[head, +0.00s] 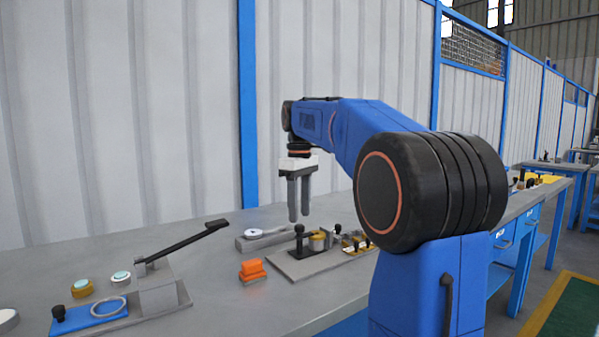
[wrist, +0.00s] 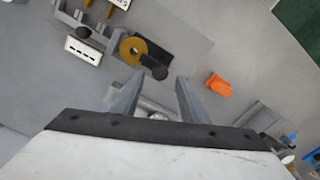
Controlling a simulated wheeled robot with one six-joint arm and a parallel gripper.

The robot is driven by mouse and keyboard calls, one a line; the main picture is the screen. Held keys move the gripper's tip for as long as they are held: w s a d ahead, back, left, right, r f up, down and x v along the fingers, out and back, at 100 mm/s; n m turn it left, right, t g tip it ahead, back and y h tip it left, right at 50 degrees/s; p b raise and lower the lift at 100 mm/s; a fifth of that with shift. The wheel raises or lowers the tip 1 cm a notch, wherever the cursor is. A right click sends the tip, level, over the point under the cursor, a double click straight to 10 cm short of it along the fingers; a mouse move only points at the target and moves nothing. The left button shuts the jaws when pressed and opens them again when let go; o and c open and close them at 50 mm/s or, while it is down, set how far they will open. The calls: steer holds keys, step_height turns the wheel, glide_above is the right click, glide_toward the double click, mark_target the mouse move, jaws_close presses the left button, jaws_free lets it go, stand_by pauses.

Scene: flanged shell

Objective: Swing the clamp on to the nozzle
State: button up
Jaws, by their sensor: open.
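The brass nozzle (head: 318,242) stands on a grey base plate (head: 300,266) on the bench. In the wrist view it is a brass ring (wrist: 131,50) with a dark hole. A black clamp with an upright knob (head: 299,240) stands beside it. In the wrist view the clamp's black knob (wrist: 158,72) is at the lower right of the ring; I cannot tell whether the clamp touches it. My gripper (head: 299,219) is open and points down above the bench, apart from the clamp. Its two fingers (wrist: 158,82) show in the wrist view with nothing gripped.
An orange block (head: 253,270) lies left of the base plate. A grey block with a white-topped piece (head: 262,236) stands behind it. A lever fixture with a blue plate (head: 95,316) is at the left. A white slotted block (wrist: 83,50) shows in the wrist view.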

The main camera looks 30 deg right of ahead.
mark_target(300, 225)
step_height(300, 225, up, 14)
steer(key=shift+f, duration=0.25)
stand_by(0.6)
